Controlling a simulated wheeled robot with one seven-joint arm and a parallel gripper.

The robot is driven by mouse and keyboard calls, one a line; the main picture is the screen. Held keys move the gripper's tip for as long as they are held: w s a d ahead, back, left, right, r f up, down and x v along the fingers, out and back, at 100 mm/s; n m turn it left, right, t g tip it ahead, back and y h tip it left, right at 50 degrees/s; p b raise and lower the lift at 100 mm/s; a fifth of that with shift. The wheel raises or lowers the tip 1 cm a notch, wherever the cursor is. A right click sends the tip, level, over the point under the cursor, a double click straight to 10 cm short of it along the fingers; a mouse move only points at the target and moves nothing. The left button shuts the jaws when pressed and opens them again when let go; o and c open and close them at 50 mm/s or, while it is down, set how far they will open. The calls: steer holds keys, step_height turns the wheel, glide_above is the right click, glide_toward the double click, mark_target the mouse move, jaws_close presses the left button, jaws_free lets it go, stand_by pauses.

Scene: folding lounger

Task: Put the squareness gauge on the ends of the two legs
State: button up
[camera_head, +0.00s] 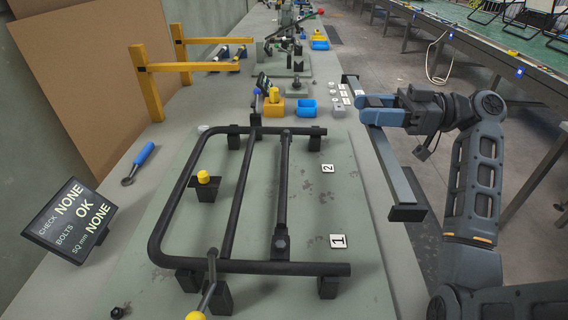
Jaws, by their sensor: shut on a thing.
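The squareness gauge is a long grey bar with dark end blocks (393,170). My gripper (370,108), with blue fingers, is shut on it near its far end. The gauge hangs over the right edge of the bench, apart from the frame. The black tube frame (185,185) lies on the green plate. Its two leg ends point right: the far leg end (318,131) is near label 2 and the near leg end (342,269) is near label 1. The gauge lies to the right of both ends.
A display (70,220) at left reads CHECK NONE, BOLTS OK, SQ mm NONE. A blue-handled tool (143,154) lies left of the plate (300,205). Yellow-knobbed clamps (205,178) stand by the frame. The plate's right strip is clear apart from labels.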

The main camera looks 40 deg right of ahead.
steer(key=shift+w, duration=0.35)
steer(key=shift+w+a+f, duration=0.1)
steer(key=shift+w+a, duration=0.1)
steer(key=shift+w, duration=0.05)
steer(key=w+a+f+p, duration=0.3)
steer(key=w+a+f, duration=0.3)
steer(key=a+f, duration=0.3)
steer(key=shift+a+f, duration=0.15)
steer(key=shift+f, duration=0.75)
steer(key=shift+w+f+b, duration=0.1)
steer(key=shift+f+b, duration=0.5)
steer(key=shift+b, duration=0.05)
steer(key=o, duration=1.2)
steer(key=shift+f, duration=0.1)
